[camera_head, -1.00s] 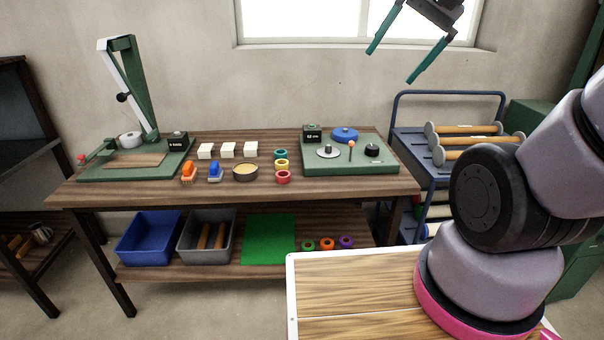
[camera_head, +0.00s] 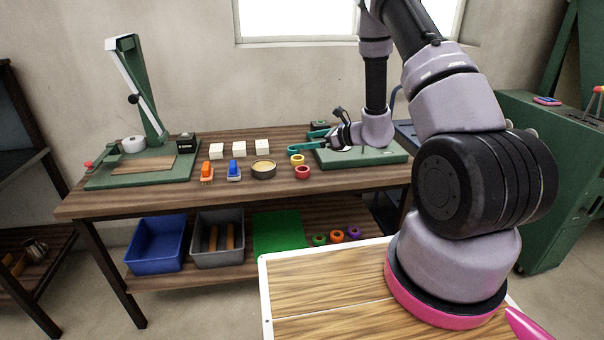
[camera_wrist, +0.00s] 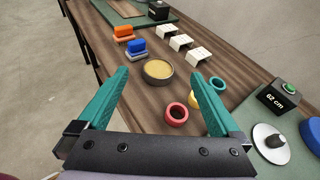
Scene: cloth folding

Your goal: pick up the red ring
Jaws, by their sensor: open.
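The red ring (camera_head: 303,172) lies on the wooden table near its front edge, and it also shows in the wrist view (camera_wrist: 176,114), between my open fingers. A yellow ring (camera_head: 297,160) lies just behind it. My gripper (camera_head: 302,141) is open and empty, reaching in from the right above the back of the table. In the wrist view, my gripper's (camera_wrist: 160,75) teal fingers are spread, with the right finger partly covering the yellow ring (camera_wrist: 194,101). A teal ring (camera_wrist: 217,83) shows beyond that finger; my gripper hides it in the head view.
A bowl of yellowish content (camera_head: 263,168) stands left of the rings, with a blue brush (camera_head: 234,171) and an orange brush (camera_head: 206,172) further left. White blocks (camera_head: 241,148) lie behind. A green board with a dial (camera_wrist: 269,139) and a "62 cm" box (camera_wrist: 277,101) is beside the rings.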

